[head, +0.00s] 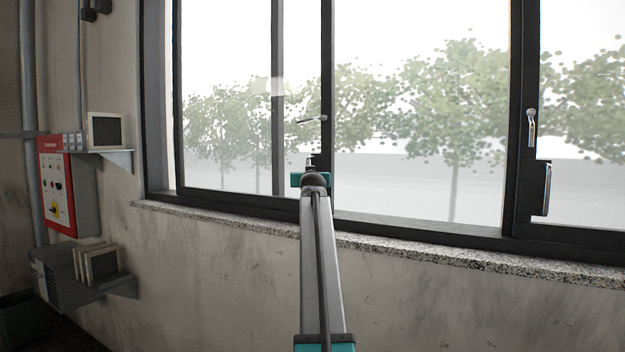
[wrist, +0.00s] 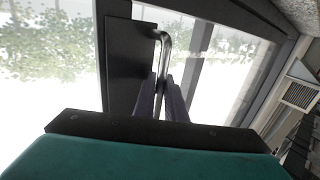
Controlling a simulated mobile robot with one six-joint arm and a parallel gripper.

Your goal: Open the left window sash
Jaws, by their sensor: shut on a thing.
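The left window sash (head: 230,190) has a dark frame and clear glass. A light lever handle (head: 312,119) on its right upright lies about level. Below it, my gripper (head: 309,162) reaches the same upright, and my wrist hides most of the spot. In the wrist view my gripper (wrist: 161,97) is shut on a bent chrome pull handle (wrist: 164,45). The pull handle stands out from a dark plate (wrist: 128,65). The fingers are around its straight part, whose lower end is hidden by the fingers.
A speckled stone sill (head: 420,250) runs below the window. A red control box (head: 55,185) and shelves (head: 110,287) are on the left wall.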

